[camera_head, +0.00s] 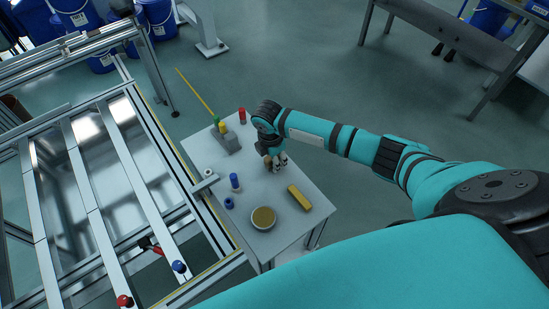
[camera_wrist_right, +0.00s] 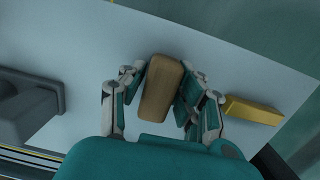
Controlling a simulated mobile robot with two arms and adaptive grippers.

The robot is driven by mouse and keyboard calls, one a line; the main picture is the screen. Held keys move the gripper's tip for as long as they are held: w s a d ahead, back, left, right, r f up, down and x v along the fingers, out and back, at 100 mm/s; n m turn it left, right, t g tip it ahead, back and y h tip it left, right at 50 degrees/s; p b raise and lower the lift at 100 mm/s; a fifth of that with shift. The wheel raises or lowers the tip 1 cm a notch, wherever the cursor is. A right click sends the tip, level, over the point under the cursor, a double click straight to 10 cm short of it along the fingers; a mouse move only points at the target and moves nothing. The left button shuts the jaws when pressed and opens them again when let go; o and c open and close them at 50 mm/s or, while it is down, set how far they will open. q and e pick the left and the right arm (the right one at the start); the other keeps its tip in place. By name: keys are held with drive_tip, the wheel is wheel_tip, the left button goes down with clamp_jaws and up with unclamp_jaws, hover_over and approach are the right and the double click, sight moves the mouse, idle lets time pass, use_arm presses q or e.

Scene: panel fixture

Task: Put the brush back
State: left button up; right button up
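A brown, rounded block that looks like the brush (camera_wrist_right: 163,88) sits between the fingers of my right gripper (camera_wrist_right: 165,85) in the right wrist view. The fingers press on both its sides. In the head view my right gripper (camera_head: 276,163) is over the right side of the small white table (camera_head: 215,165), with a bit of brown showing at its fingers. Whether the brush touches the table is hard to tell. A grey holder (camera_head: 228,141) stands at the table's far side; it also shows in the right wrist view (camera_wrist_right: 35,105). My left gripper is not in view.
A yellow block (camera_head: 299,197) lies right of the gripper. A round tin (camera_head: 263,218), a blue bottle (camera_head: 234,181) and a red cylinder (camera_head: 242,115) stand on the table. A metal frame fixture (camera_head: 130,165) borders the table's left. The table's middle is clear.

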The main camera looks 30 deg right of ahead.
drive_tip(key=shift+o, duration=1.1)
wheel_tip(320, 180, up, 12)
drive_tip(key=a, duration=0.1)
drive_tip(key=shift+s+a+r, duration=0.15)
drive_tip(key=shift+s, duration=0.1)
